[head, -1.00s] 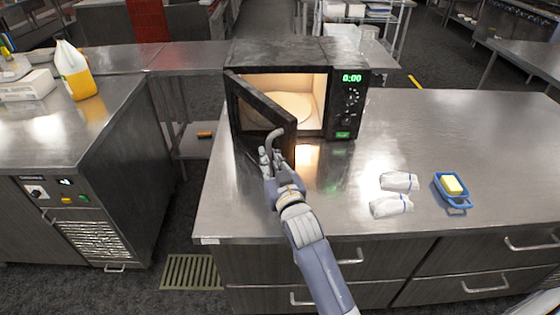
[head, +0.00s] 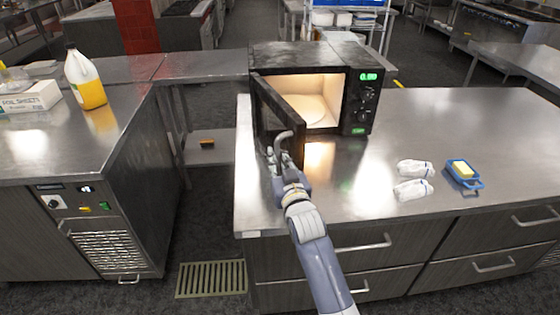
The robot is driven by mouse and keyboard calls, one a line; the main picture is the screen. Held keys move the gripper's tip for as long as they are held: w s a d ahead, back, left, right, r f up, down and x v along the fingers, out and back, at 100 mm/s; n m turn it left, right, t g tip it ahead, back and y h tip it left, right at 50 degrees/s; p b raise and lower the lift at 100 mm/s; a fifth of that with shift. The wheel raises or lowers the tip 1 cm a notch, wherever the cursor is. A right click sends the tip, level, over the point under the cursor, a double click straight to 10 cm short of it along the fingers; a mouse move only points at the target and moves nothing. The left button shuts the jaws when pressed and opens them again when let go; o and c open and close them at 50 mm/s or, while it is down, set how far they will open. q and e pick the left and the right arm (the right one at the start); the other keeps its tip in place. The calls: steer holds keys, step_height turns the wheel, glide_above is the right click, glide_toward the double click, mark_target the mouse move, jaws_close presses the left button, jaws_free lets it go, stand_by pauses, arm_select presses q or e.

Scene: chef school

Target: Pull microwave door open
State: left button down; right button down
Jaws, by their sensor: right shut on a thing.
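The black microwave (head: 310,54) stands at the back left of the steel counter, its lit inside and glass turntable showing. Its door (head: 279,113) is hinged on the left and stands well open, swung out toward me. My right gripper (head: 279,155) is at the free edge of the door, by the curved grey handle (head: 284,142), and is shut on the handle. The fingers partly hide where they meet it. My left gripper is not in view.
Two white wrapped items (head: 414,178) and a blue dish with butter (head: 463,171) lie on the counter (head: 490,125) to the right. A second counter at left holds a jug (head: 84,80) and a box (head: 32,97). A floor gap separates the counters.

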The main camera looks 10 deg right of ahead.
steer(key=shift+f, duration=0.45)
steer(key=c, duration=1.9)
jaws_free()
steer(key=shift+s, duration=0.1)
steer(key=shift+s+r, duration=0.1)
steer(key=shift+r, duration=0.2)
steer(key=shift+s+d, duration=0.1)
steer(key=shift+s, duration=0.45)
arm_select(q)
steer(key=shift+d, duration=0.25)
arm_select(e)
steer(key=s, duration=1.1)
steer(key=shift+d, duration=0.45)
